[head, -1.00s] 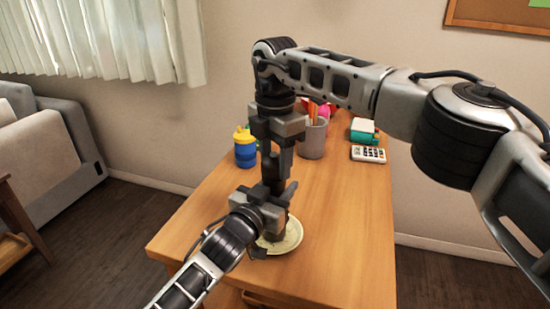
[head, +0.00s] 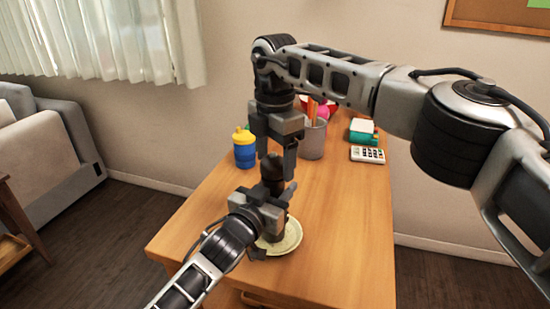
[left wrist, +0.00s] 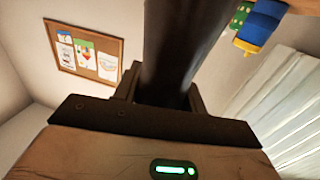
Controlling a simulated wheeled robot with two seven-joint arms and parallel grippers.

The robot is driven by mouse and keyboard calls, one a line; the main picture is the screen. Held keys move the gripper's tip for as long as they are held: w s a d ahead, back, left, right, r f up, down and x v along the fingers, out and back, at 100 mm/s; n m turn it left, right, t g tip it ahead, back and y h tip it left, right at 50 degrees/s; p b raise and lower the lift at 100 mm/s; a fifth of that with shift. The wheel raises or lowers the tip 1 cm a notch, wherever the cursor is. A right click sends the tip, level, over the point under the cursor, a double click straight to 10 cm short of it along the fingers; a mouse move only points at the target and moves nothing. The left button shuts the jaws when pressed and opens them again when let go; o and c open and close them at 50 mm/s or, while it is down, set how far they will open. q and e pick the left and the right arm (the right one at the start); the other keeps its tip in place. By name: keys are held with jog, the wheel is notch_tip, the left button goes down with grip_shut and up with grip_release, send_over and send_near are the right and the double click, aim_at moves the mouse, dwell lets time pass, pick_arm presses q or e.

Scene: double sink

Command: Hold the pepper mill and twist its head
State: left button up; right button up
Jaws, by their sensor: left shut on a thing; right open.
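The dark pepper mill (head: 273,168) stands upright over a pale plate on the table, its rounded head showing in the head view. My left gripper (head: 275,208) is shut on the mill's body from the near side, below the head. In the left wrist view the mill (left wrist: 182,45) is a dark column between the fingers of my left gripper (left wrist: 165,95). My right gripper (head: 276,158) points down at the mill's head, with its fingers spread to either side of it.
The pale plate (head: 290,238) lies under the mill. A blue and yellow cup (head: 245,151), a grey pencil holder (head: 313,140), a white calculator (head: 368,154) and a green and white item (head: 362,130) stand farther back. The right side of the wooden table (head: 345,225) is clear.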

aim_at(275, 156)
pick_arm(q)
jog(key=shift+f, duration=0.1)
pick_arm(e)
notch_tip(275, 156, up, 7)
jog(key=shift+r, duration=0.1)
pick_arm(q)
jog(key=o, duration=1.1)
